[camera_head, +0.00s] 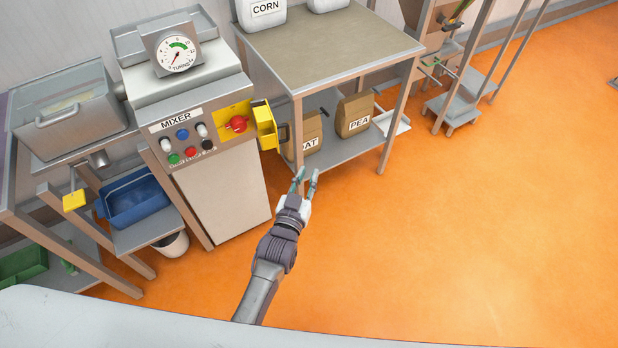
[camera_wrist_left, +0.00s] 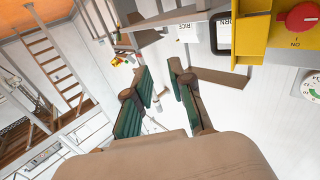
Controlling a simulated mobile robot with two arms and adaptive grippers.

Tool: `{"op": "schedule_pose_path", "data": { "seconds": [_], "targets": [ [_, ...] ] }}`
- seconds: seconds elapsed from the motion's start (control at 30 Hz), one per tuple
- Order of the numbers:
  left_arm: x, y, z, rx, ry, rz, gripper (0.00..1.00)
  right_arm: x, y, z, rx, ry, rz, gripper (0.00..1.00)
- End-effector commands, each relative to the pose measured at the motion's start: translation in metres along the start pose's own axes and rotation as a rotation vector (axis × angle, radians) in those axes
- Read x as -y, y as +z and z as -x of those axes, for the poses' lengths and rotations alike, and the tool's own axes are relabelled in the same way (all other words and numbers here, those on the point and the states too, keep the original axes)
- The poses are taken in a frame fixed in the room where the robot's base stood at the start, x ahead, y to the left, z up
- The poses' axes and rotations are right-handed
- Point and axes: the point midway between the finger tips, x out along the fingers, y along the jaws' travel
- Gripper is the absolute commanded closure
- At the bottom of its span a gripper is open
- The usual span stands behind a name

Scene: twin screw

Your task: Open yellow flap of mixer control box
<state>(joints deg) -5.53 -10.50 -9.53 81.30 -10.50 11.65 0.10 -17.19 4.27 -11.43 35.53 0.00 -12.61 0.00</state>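The mixer control box (camera_head: 182,127) is a grey panel on the left side of the head view. Its yellow flap (camera_head: 266,126) stands swung out to the right of the yellow housing, and the red knob (camera_head: 238,123) is exposed. In the left wrist view the yellow flap (camera_wrist_left: 238,42) is at the upper right, beside the red knob (camera_wrist_left: 301,18). My left gripper (camera_head: 306,173) is open and empty, below and right of the flap and apart from it. Its two fingers (camera_wrist_left: 160,85) are spread in the left wrist view. My right gripper is not in view.
A table (camera_head: 330,50) with a lower shelf stands right of the mixer, holding bags such as the PEA bag (camera_head: 354,115). A blue bin (camera_head: 135,198) sits lower left. A pale surface (camera_head: 150,325) fills the bottom left. The orange floor (camera_head: 480,220) at right is clear.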

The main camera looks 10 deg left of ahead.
Motion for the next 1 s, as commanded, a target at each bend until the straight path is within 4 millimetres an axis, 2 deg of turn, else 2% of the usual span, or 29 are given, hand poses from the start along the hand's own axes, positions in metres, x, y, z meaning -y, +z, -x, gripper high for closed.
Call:
{"op": "schedule_pose_path", "data": {
  "seconds": [0.03,0.2,0.77,0.87,1.0],
  "targets": [
    [-0.006,0.000,0.004,0.004,0.001,0.008,0.78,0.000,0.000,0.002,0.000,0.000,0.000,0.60],
    [-0.011,0.001,0.008,0.005,0.001,0.012,0.78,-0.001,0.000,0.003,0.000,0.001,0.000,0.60],
    [-0.012,0.002,0.011,0.007,0.003,0.014,0.78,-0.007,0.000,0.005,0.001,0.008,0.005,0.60],
    [-0.012,0.003,0.018,0.007,0.003,0.013,0.78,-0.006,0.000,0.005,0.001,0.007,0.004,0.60],
    [-0.010,0.003,0.038,0.007,0.003,0.010,0.78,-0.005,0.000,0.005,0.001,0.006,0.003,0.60]
  ]
}}
